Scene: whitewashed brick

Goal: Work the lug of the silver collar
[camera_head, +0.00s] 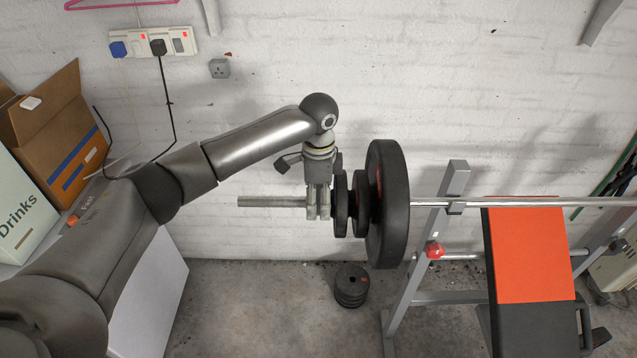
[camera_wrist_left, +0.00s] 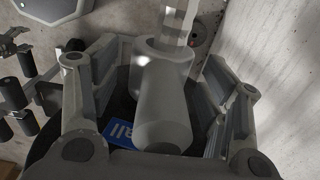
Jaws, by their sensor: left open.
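A straight silver bar (camera_head: 268,201) runs level across the head view, with black weight plates (camera_head: 388,205) on its left part. My left gripper (camera_head: 318,212) comes down from above over the bar, just left of the smallest plate. Its fingers hide most of that spot, so I cannot make out the silver collar or its lug apart from them. In the left wrist view the fingers stand apart, with a grey rounded cylindrical part (camera_wrist_left: 163,105) between them. I cannot tell whether they touch it. My right gripper is not in view.
The bar rests on a grey rack (camera_head: 423,245) beside a red and black bench (camera_head: 530,255). A small stack of black plates (camera_head: 351,286) sits on the floor below. Boxes (camera_head: 58,130) stand at the left; a white brick wall is close behind. The bar's left end is free.

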